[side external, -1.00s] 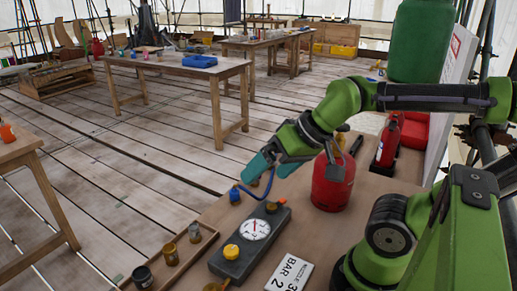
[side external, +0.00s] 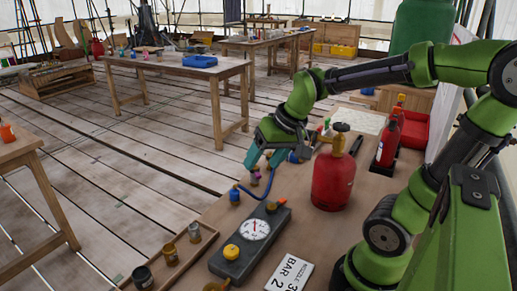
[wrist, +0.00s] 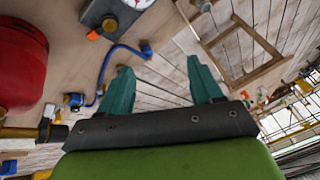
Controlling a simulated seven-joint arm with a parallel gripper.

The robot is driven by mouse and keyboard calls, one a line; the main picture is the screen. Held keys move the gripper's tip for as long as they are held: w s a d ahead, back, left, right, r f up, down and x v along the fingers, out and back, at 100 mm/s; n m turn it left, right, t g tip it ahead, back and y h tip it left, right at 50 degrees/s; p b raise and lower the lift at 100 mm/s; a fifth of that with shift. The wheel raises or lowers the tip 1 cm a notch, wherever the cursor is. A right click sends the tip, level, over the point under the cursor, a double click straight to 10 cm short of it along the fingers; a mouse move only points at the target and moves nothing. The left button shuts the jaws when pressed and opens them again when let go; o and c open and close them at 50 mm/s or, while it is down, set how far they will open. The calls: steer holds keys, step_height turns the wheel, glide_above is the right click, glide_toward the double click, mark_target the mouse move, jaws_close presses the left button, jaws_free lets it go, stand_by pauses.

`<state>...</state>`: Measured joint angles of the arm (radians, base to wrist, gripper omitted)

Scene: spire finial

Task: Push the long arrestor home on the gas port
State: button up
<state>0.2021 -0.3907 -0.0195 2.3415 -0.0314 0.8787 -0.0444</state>
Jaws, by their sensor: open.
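My gripper (side external: 263,160) is open above the bench, left of the red gas cylinder (side external: 333,182). Its two teal fingers (wrist: 160,68) are spread in the wrist view, with nothing between them. A blue fitting (side external: 298,156) shows just right of the fingers. In the wrist view a brass stem (wrist: 18,132) with a dark end (wrist: 56,132) lies left of my gripper. I cannot tell which piece is the long arrestor or the gas port.
A gauge block (side external: 250,240) with a blue hose (side external: 262,192) lies at the bench front. A wooden tray (side external: 175,262) of small pots is to its left. A "BAR 2" plate (side external: 289,274) lies to its right. A fire extinguisher (side external: 388,142) stands behind the red cylinder.

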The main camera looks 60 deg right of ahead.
steer(key=g+h, duration=0.2)
glide_toward(255, 168)
steer(key=s+a+r, duration=0.3)
steer(key=d, duration=0.1)
steer(key=w+d+r+n, duration=0.1)
steer(key=shift+w+d+n+t, duration=0.25)
steer(key=shift+w+n+t, duration=0.05)
steer(key=shift+t, duration=0.1)
steer(key=x, duration=1.1)
steer(key=shift+w+d+f, duration=0.1)
steer(key=shift+d+f, duration=0.1)
steer(key=shift+f, duration=0.05)
steer(key=x, duration=0.5)
steer(key=shift+s+d+f, duration=0.1)
steer(key=shift+s+f, duration=0.1)
steer(key=shift+s, duration=0.1)
